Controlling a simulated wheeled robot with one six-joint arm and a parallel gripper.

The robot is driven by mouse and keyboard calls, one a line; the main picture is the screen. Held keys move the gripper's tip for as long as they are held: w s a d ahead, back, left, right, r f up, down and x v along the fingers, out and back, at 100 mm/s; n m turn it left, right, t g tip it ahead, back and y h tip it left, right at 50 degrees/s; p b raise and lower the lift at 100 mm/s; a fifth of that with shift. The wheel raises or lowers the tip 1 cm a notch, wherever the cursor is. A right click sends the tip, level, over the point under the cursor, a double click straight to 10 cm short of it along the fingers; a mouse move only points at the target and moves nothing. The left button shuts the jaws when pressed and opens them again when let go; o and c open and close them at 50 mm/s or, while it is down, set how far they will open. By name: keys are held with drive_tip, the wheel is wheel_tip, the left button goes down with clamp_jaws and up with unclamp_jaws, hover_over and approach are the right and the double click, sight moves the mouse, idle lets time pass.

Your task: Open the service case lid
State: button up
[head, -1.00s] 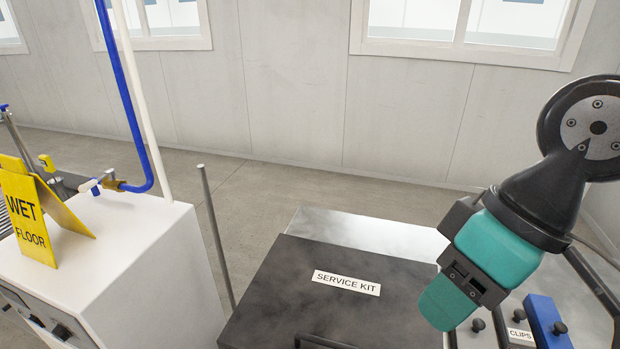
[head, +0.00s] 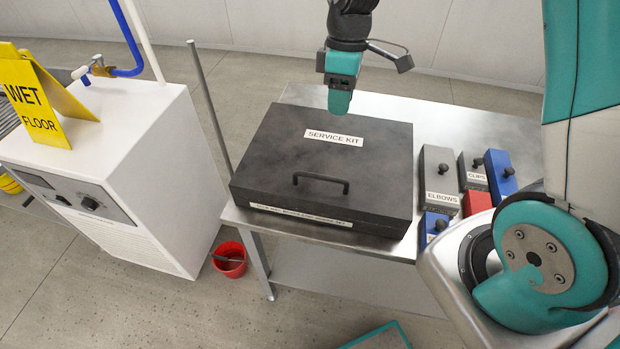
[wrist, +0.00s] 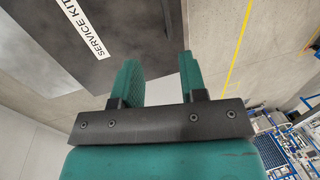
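The service case (head: 270,170) is a dark grey box lying flat on a metal table, with its lid shut. A "SERVICE KIT" label (head: 334,137) and a black bar handle (head: 320,182) are on the lid, the handle near the front edge. My gripper (head: 340,103) is above the back part of the lid, near the label, apart from the handle. In the wrist view its two teal fingers (wrist: 160,82) stand apart with nothing between them. Part of the case lid (wrist: 115,25) shows behind them.
Small bins (head: 438,172) with knobbed lids, labelled ELBOWS and CLIPS, stand right of the case. A white machine (head: 150,150) with a yellow wet floor sign (head: 45,105) is at the left. A thin upright rod (head: 208,105) stands beside the table. A red bucket (head: 229,258) is on the floor.

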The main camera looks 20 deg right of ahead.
drive_tip(key=p, duration=0.3)
hover_over(327, 171)
drive_tip(key=s+a, duration=0.2)
drive_tip(key=s, duration=0.2)
drive_tip(key=f, duration=1.6)
drive_tip(key=shift+s+a+f, duration=0.15)
drive_tip(key=shift+s+f, duration=0.05)
drive_tip(key=shift+f, duration=0.15)
